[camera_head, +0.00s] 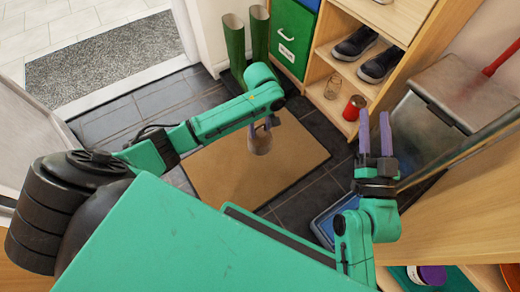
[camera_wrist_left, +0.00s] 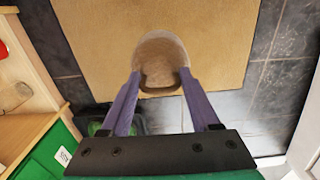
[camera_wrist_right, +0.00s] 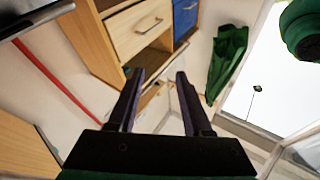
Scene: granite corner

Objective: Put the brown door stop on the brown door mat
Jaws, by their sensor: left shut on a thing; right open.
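The brown door stop (camera_head: 260,142) hangs from my left gripper (camera_head: 268,122), over the brown door mat (camera_head: 222,176). In the left wrist view the door stop (camera_wrist_left: 161,52) is a rounded brown body with a dark handle between the purple fingers of my left gripper (camera_wrist_left: 160,86). The mat (camera_wrist_left: 100,22) lies flat behind it. I cannot tell whether the door stop touches the mat. My right gripper (camera_head: 375,135) is open and empty, raised near the shelf; its parted fingers (camera_wrist_right: 160,82) also show in the right wrist view.
Green boots (camera_head: 235,45) stand beyond the mat. A blue tray (camera_head: 325,222) is right of the mat. Dark floor tiles surround the mat.

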